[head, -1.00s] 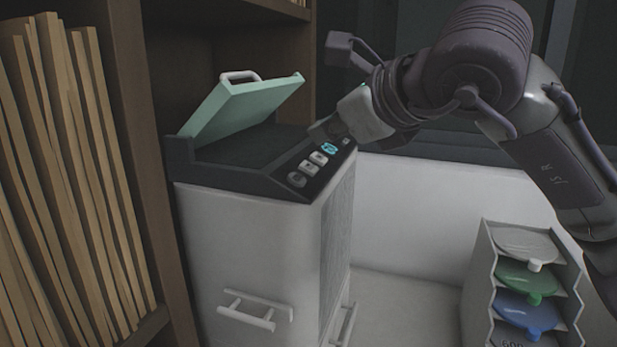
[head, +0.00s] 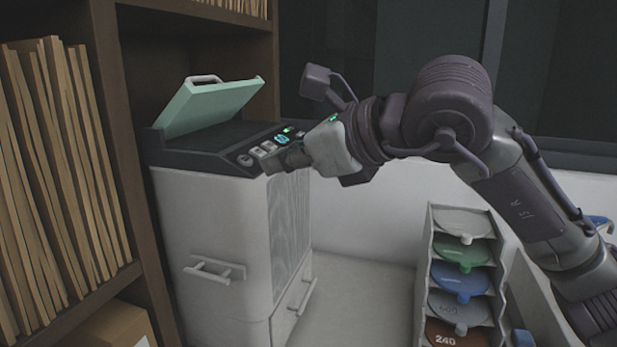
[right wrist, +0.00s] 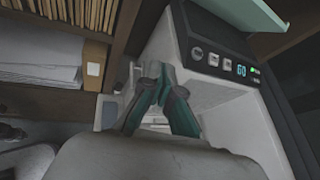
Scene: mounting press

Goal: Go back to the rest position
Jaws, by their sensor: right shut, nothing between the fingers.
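My right gripper (head: 284,161) is beside the front right edge of the mounting press, close to its button panel (head: 265,145). Its fingers are shut with nothing between them; the right wrist view shows the fingertips (right wrist: 159,72) together in front of the press's pale side. The press (head: 210,215) is a white cabinet with a dark top. Its mint-green lid (head: 208,104) stands tilted open. A cyan symbol and a green light glow on the panel, also seen in the right wrist view (right wrist: 225,62). I cannot tell whether the gripper touches the press. My left gripper is not in view.
A wooden shelf with upright folders (head: 62,170) stands close at the left. A rack (head: 427,270) of coloured discs, one marked 240, stands at the lower right below my right arm. A cardboard box (head: 110,325) sits low at the left. Free floor or counter lies between press and rack.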

